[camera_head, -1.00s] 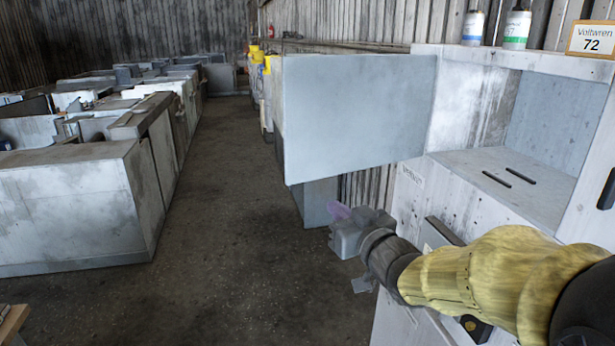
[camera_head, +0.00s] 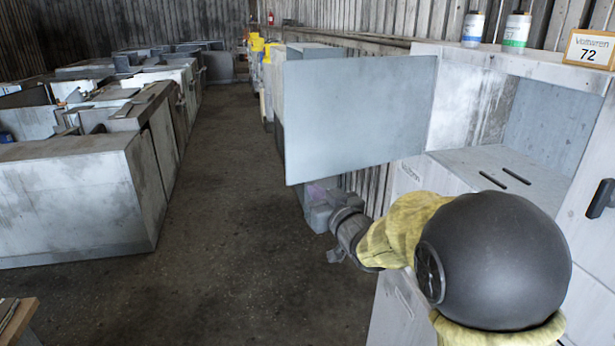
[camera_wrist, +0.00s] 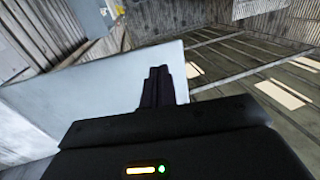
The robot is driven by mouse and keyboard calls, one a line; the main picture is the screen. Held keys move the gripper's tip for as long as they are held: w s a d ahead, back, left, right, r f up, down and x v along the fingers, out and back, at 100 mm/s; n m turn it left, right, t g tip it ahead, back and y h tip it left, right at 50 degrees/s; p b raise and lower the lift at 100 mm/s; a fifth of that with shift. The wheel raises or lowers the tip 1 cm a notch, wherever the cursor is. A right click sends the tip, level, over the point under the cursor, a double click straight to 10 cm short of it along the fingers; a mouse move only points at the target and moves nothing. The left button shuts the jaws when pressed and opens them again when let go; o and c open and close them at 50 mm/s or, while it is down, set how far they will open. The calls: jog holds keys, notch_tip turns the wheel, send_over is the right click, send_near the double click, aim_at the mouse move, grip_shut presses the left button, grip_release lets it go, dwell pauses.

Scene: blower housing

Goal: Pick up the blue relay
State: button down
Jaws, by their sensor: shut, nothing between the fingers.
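No blue relay can be made out in either view. My gripper shows in the wrist view (camera_wrist: 160,88) with its two dark fingers together and nothing between them. In the head view my arm reaches forward and left, and its end sits below the open grey door panel (camera_head: 358,115); the fingertips cannot be made out there. The panel also lies behind and left of the fingers in the wrist view (camera_wrist: 95,90).
The open housing (camera_head: 490,160) at right has an empty-looking shelf with two dark slots. Two bottles (camera_head: 515,32) and a "Voltwren 72" sign (camera_head: 590,48) stand on top. Grey cabinets (camera_head: 70,200) line the left. The aisle floor (camera_head: 220,200) between is clear.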

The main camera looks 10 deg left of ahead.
aim_at(303, 178)
jog(key=shift+p+x, duration=1.45)
jog(key=shift+x, duration=1.2)
jog(key=shift+w, duration=0.1)
